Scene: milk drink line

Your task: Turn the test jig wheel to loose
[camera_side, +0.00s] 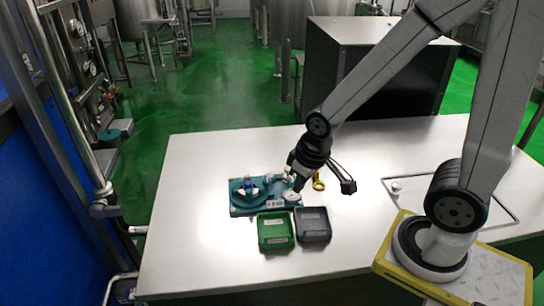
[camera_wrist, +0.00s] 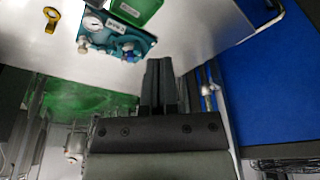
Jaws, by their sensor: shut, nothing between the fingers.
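The teal test jig (camera_side: 236,208) lies flat on the table, and it also shows in the wrist view (camera_wrist: 146,42). It carries a white round dial (camera_side: 291,196), also in the wrist view (camera_wrist: 92,23), a label and small fittings. A blue-and-white fitting (camera_side: 248,188) stands on its left part in the side view; I cannot tell whether this is the wheel, or its setting. My gripper (camera_side: 298,183) is above the jig's right part in the side view. In the wrist view its dark fingers (camera_wrist: 158,64) are together and empty, beside the jig in the picture.
A green tray (camera_side: 276,245) and a dark grey tray (camera_side: 314,238) stand side by side in front of the jig. A yellow ring-ended piece (camera_side: 318,182) lies to the right, also in the wrist view (camera_wrist: 50,25). The table (camera_side: 190,240) is clear at the left.

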